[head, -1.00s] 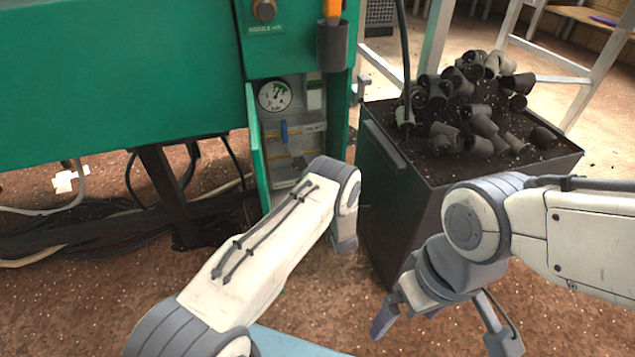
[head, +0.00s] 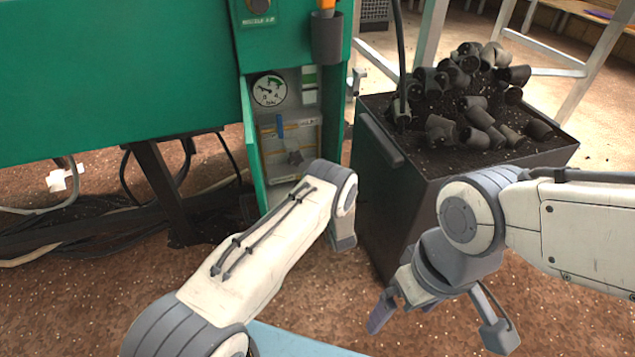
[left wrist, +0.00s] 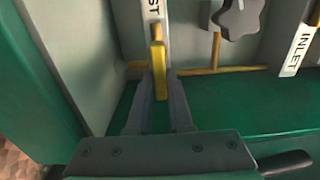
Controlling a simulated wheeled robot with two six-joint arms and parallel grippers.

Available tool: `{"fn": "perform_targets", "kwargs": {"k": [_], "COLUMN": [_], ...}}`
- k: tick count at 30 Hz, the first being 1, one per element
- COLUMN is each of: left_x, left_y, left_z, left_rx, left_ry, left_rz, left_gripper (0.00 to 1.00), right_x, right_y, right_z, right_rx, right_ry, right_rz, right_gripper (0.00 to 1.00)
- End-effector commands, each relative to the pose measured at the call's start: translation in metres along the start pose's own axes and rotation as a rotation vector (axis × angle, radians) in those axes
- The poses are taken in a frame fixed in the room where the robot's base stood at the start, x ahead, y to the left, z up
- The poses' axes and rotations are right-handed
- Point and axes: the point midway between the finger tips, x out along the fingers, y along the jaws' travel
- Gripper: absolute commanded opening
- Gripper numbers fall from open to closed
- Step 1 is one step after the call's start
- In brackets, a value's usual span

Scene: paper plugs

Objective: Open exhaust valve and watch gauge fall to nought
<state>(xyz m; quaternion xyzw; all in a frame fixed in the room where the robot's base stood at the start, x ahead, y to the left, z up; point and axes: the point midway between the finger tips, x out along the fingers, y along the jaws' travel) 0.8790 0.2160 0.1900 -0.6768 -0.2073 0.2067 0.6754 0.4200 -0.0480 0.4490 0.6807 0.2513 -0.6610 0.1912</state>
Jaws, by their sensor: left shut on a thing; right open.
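The pressure gauge (head: 269,90) is a white round dial inside the open green cabinet in the head view. Its needle seems to point left; the exact reading is too small to tell. In the left wrist view my left gripper (left wrist: 162,105) is shut on a yellow valve lever (left wrist: 158,65), below a white label ending in "ST" (left wrist: 153,10). The lever stands upright in that picture, crossing a yellow pipe (left wrist: 205,70). In the head view my left arm hides this lever and gripper. My right gripper (head: 442,318) is open and empty, above the floor.
An "INLET" label (left wrist: 300,42) is at right. The open cabinet door (head: 252,150) is at left. A dark bin (head: 395,195) heaped with plugs stands to the right.

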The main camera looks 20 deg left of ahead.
Motion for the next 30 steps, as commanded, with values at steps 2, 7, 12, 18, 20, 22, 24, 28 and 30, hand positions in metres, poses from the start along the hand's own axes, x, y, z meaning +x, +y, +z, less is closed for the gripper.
{"fn": "perform_targets", "kwargs": {"k": [2,7,12,18,20,22,24,28,30], "left_x": [-0.0019,-0.0020,-0.0020,-0.0018,-0.0015,-0.0012,-0.0009,-0.0027,-0.0081], "left_y": [0.0028,0.0030,0.0031,0.0029,0.0024,0.0020,0.0017,0.0006,-0.0007], "left_z": [0.0005,0.0005,0.0006,0.0006,0.0005,0.0004,0.0004,0.0001,-0.0003], "left_rx": [0.015,0.024,0.024,0.022,0.021,0.020,0.020,0.019,0.020], "left_ry": [0.001,0.001,0.001,0.001,0.001,0.001,0.000,0.001,0.002], "left_rz": [0.004,0.004,0.005,0.004,0.004,0.003,0.002,0.002,0.002], "left_gripper": [0.00,0.00,0.00,0.49,0.49,0.49,0.49,0.49,0.49], "right_x": [0.0002,0.0002,0.0002,0.0002,0.0002,0.0002,0.0002,-0.0018,-0.0063], "right_y": [0.0000,0.0000,0.0000,0.0000,0.0000,0.0000,0.0000,-0.0001,-0.0005], "right_z": [0.0000,0.0000,0.0000,0.0000,0.0000,0.0000,0.0000,-0.0001,-0.0003], "right_rx": [0.000,0.000,0.000,0.000,0.000,0.000,0.000,0.000,0.000], "right_ry": [0.000,0.000,0.000,0.000,0.000,0.000,0.000,0.000,0.000], "right_rz": [0.000,0.000,0.000,0.000,0.000,0.000,0.000,0.000,0.000], "right_gripper": [1.00,1.00,1.00,1.00,1.00,1.00,1.00,1.00,1.00]}}
